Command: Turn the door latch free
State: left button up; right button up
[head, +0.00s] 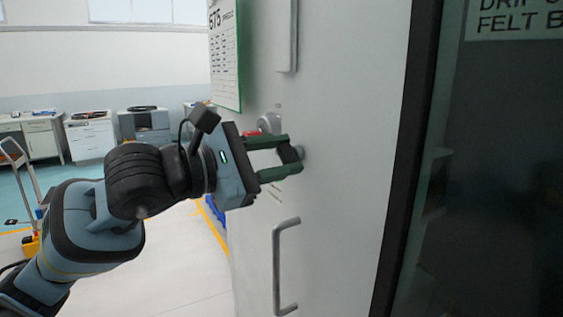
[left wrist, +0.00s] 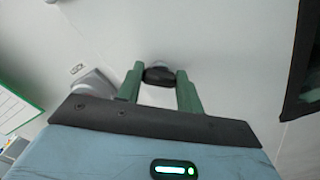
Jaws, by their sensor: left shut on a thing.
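The door latch (head: 291,154) is a small dark turn piece on a grey round base, set on a pale grey door (head: 350,120). My left gripper (head: 287,155) reaches in from the left, and its two green fingers are shut on the latch, one above and one below it. In the left wrist view the dark latch (left wrist: 159,77) sits between the fingertips of my left gripper (left wrist: 160,82), with its round base just beyond. The fingers hide part of the latch, and how far it is turned is hard to tell. My right gripper is out of view.
A bar handle (head: 277,270) stands out from the door below my gripper. A vertical grey bar (head: 287,38) is above. A green-framed sheet (head: 226,55) hangs at upper left. A dark glass panel (head: 490,180) is to the right. Benches and open floor lie behind at left.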

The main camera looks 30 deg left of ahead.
pick_arm(q)
jog(key=m, duration=0.2)
jog(key=m+b, duration=0.1)
jog(key=m, duration=0.1)
jog(key=shift+f+m, duration=0.2)
jog(key=shift+m, duration=0.1)
jog(key=m+b, duration=0.1)
jog(key=m, duration=0.2)
jog(key=shift+m+b, duration=0.3)
jog(key=shift+m, duration=0.7)
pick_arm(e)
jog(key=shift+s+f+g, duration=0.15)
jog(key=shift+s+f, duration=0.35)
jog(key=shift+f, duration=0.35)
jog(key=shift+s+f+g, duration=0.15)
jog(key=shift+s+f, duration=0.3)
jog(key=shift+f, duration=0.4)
pick_arm(q)
jog(key=o, duration=1)
jog(key=shift+s, duration=0.1)
